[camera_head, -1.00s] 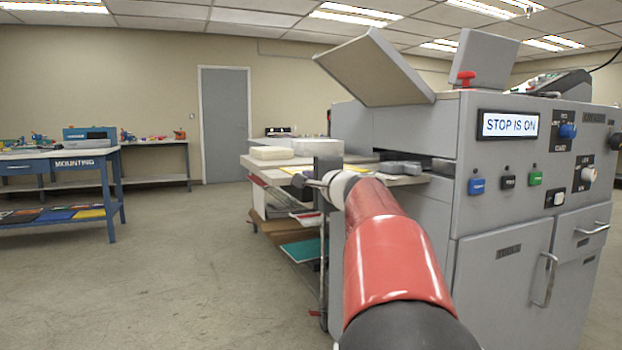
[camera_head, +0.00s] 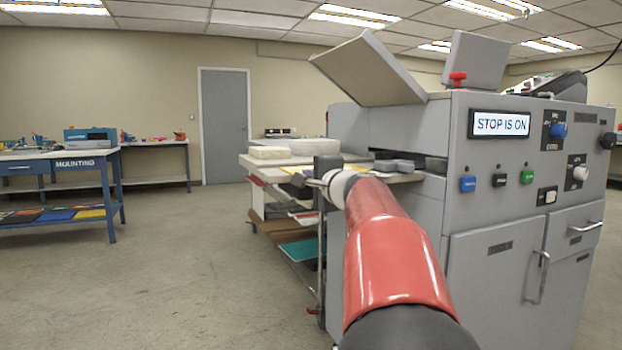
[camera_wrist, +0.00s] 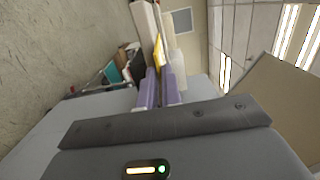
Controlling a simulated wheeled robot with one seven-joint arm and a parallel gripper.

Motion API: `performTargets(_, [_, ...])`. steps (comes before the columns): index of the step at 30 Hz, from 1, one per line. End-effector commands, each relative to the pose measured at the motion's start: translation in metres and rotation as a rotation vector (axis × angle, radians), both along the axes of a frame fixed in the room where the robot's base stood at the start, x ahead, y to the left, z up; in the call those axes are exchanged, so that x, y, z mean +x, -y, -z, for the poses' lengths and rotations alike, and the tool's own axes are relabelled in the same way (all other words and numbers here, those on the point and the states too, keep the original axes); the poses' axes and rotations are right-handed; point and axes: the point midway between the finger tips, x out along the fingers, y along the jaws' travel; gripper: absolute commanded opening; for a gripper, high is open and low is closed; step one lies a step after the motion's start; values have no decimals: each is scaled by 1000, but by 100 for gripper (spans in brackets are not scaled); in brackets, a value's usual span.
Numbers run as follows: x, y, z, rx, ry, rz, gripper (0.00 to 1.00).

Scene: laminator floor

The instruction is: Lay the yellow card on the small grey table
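My gripper (camera_wrist: 159,84) shows in the wrist view with two purplish fingers close together, one on each side of a narrow gap. The yellow card (camera_wrist: 159,52) shows as a thin, nearly edge-on strip at the fingertips. I cannot tell whether it is pinched or lies just beyond them. In the head view a small yellow patch (camera_head: 289,170) shows just left of my gripper (camera_head: 312,181), over a light grey table top (camera_head: 390,176) against the machine. I cannot tell whether that is the small grey table of the task.
The grey machine (camera_head: 480,220) with a "STOP IS ON" display fills the right. Pale blocks (camera_head: 270,152) lie on the table top, with coloured sheets (camera_head: 300,250) on shelves below. A blue-legged "MOUNTING" bench (camera_head: 88,163) stands left. The floor between is clear.

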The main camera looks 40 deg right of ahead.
Motion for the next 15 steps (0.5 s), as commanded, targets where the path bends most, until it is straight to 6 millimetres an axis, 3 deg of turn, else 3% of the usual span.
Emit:
performTargets(5, [0, 0, 0, 0, 0, 0, 28])
performTargets(15, [-6, -1, 0, -2, 1, 1, 28])
